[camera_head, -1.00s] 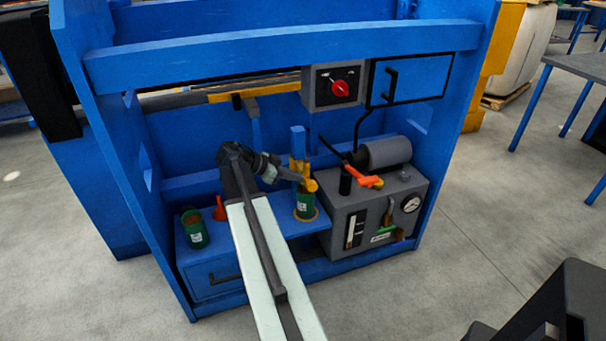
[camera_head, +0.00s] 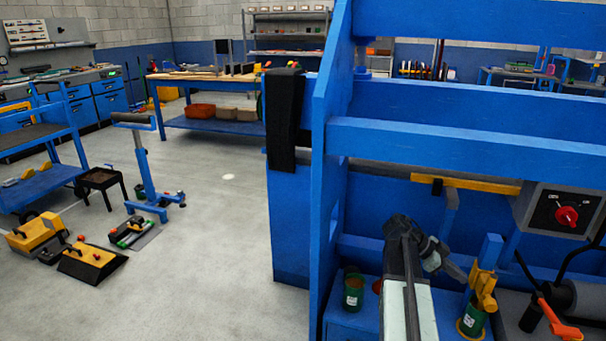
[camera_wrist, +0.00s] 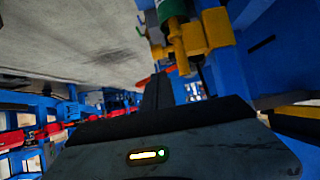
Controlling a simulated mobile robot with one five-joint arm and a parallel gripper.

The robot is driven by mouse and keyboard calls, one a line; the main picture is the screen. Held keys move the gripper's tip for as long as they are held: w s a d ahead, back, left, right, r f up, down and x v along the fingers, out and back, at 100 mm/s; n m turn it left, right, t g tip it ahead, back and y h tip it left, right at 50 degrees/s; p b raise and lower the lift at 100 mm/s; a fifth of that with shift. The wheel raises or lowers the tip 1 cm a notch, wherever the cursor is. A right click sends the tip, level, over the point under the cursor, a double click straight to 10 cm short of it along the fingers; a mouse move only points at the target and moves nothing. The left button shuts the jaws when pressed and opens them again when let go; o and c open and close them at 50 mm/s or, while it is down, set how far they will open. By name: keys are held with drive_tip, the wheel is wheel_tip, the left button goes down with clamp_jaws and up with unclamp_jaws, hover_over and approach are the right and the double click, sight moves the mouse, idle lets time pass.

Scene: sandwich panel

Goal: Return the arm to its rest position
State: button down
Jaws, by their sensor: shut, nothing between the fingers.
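My gripper (camera_head: 461,272) is at the end of my arm, which reaches over the blue bench shelf (camera_head: 352,322) in the head view. It points right, close to a yellow clamp-like part (camera_head: 483,290) above a green can (camera_head: 471,321). I cannot tell whether it touches that part. In the wrist view its dark fingers (camera_wrist: 157,92) are together with nothing between them. The yellow part (camera_wrist: 203,33) shows just above and right of them.
Another green can (camera_head: 353,291) stands left of my arm. A grey box with a red knob (camera_head: 567,215) and an orange-handled lever (camera_head: 556,318) lie to the right. The blue frame's upright (camera_head: 330,150) and crossbeam (camera_head: 470,145) enclose the shelf. Open floor (camera_head: 210,250) lies left.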

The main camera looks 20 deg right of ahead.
drive_tip(key=w+a+f+n+t, duration=0.25)
drive_tip(key=w+a, duration=0.35)
drive_tip(key=a, duration=0.5)
drive_tip(key=w+a+f+n+t, duration=0.2)
drive_tip(key=w+a+n, duration=0.25)
drive_tip(key=a, duration=0.65)
drive_tip(key=a+f+n+t+y, duration=0.1)
drive_tip(key=a+f+n+y, duration=0.3)
drive_tip(key=a+n, duration=0.7)
drive_tip(key=a+f+n+t+y, duration=0.15)
drive_tip(key=a+n+y, duration=0.45)
drive_tip(key=a, duration=1)
wheel_tip(320, 180, up, 28)
drive_tip(key=n+p, duration=0.1)
drive_tip(key=p, duration=2.8)
drive_tip(key=shift+s+h, duration=0.4)
drive_tip(key=shift+d+f, duration=0.1)
drive_tip(key=shift+s, duration=0.1)
